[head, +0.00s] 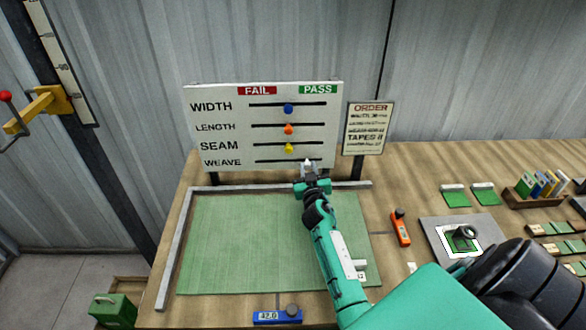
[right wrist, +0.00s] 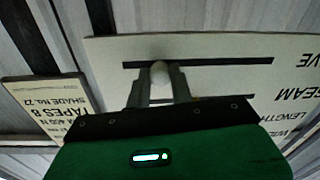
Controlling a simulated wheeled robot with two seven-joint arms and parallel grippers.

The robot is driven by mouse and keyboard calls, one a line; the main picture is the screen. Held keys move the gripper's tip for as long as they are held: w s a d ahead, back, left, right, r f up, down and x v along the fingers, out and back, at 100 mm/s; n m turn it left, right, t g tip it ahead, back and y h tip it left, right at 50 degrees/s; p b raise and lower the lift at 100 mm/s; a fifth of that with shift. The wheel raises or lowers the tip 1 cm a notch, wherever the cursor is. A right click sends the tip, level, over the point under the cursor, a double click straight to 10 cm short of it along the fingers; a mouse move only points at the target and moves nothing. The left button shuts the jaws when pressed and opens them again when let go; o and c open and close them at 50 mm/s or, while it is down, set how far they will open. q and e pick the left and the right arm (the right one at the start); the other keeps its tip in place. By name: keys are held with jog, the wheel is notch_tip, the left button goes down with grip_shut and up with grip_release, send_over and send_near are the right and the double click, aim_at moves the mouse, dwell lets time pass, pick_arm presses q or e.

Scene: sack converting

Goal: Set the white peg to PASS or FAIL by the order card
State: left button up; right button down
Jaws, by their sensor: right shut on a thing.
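A white board (head: 225,125) stands at the back with FAIL over its left half and PASS over its right half. Its rows read WIDTH, LENGTH, SEAM and WEAVE, each with a dark slot. The white peg (head: 307,162) is in the WEAVE slot, right of the slot's middle, on the PASS side. My right gripper (head: 309,172) is shut on it; the peg (right wrist: 159,73) shows between the fingers (right wrist: 159,84) in the right wrist view. The order card (head: 369,128) stands right of the board; its finer lines are too small to read surely. My left gripper is out of view.
Blue (head: 288,109), orange (head: 288,129) and yellow (head: 289,148) pegs sit near the middle of the upper slots. A green mat (head: 235,245) covers the table below. An orange tool (head: 400,228) and a grey plate (head: 434,236) lie to the right.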

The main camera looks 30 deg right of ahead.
jog(key=shift+s+d, duration=0.35)
jog(key=shift+d, duration=0.3)
jog(key=shift+s+d, duration=0.35)
jog(key=shift+d, duration=0.25)
jog(key=c, duration=1.2)
grip_release()
jog(key=shift+s+d, duration=0.1)
